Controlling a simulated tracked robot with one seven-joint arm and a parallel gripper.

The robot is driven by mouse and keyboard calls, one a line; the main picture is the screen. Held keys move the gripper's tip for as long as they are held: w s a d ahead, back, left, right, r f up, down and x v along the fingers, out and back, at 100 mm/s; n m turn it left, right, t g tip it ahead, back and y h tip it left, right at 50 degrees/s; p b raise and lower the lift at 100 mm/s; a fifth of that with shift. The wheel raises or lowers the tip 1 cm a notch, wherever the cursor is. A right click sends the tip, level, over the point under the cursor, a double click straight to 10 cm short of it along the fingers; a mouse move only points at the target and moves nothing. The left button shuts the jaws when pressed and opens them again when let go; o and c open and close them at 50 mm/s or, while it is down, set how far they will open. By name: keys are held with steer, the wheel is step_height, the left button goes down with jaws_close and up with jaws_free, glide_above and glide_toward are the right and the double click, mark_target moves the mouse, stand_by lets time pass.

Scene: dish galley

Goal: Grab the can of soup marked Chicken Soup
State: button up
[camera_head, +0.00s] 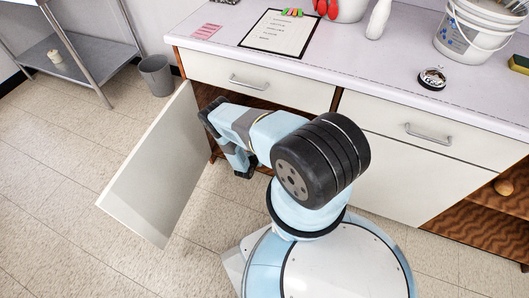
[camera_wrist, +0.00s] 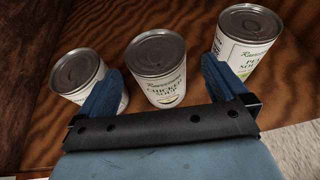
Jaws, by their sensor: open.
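The can marked Chicken Soup (camera_wrist: 158,72) stands upright on a wooden shelf, in the middle of the wrist view. It has a grey lid and a white label. My gripper (camera_wrist: 160,82) is open, with its two blue fingers to the left and right of this can; I cannot tell how deep they reach. The can shows space on both sides and is not held. In the head view my gripper (camera_head: 222,140) is at the open cabinet's mouth, and the cans are hidden there.
A second can (camera_wrist: 78,75) stands by the left finger, its label mostly hidden. A pea soup can (camera_wrist: 243,45) stands by the right finger. The open cabinet door (camera_head: 155,170) is left of my arm. The counter (camera_head: 330,50) is above the cabinet.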

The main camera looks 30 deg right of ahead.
steer(key=shift+w+r+x, duration=0.1)
steer(key=shift+r+x, duration=0.1)
steer(key=shift+x, duration=1.05)
steer(key=shift+w+r+x, duration=0.15)
steer(key=shift+x, duration=1.1)
steer(key=c, duration=1.4)
steer(key=shift+r, duration=0.1)
